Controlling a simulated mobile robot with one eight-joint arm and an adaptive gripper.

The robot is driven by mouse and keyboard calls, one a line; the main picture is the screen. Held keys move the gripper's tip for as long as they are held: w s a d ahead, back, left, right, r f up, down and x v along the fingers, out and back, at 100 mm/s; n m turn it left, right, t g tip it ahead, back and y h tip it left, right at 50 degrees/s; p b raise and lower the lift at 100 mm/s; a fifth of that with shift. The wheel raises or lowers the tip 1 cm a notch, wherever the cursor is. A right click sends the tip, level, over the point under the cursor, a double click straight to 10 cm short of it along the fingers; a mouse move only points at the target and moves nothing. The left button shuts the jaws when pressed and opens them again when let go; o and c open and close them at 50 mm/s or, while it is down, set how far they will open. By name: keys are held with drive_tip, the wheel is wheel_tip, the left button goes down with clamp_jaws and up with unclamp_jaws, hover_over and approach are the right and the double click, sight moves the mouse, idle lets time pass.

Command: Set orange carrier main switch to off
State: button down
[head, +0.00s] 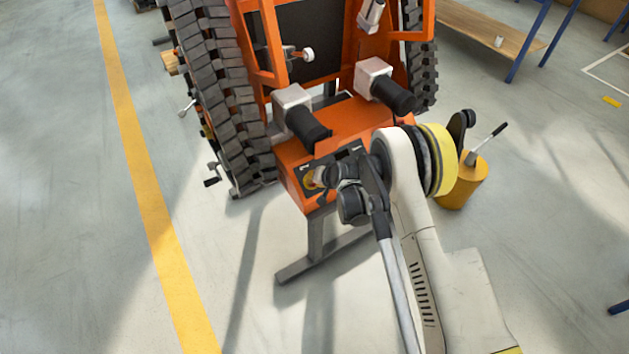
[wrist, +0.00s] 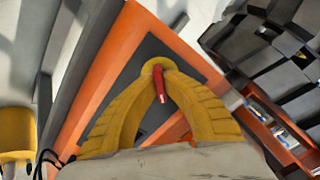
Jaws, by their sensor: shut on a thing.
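The orange carrier (head: 292,157) stands on its tracks, with a dark control panel on its near end box. In the wrist view, the main switch shows as a red handle (wrist: 160,84) against a yellow round part on the dark panel (wrist: 185,55). My gripper (wrist: 156,72) has its two yellow ribbed fingers drawn together at the tips around this handle. In the head view my gripper (head: 322,178) is at the panel's front, and its dark body hides much of the switch. The handle's exact setting and any markings are too small to read.
Two black-ended grey blocks (head: 292,98) stick out above the panel. A black track (head: 232,110) is on the left. A yellow post with a lever (head: 462,183) stands right of my arm. A wooden bench (head: 480,32) is behind. The floor at left is clear.

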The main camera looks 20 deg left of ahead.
drive_tip(key=n, duration=0.4)
drive_tip(key=shift+n, duration=2.2)
drive_tip(key=c, duration=1.5)
unclamp_jaws()
drive_tip(key=v, duration=1.2)
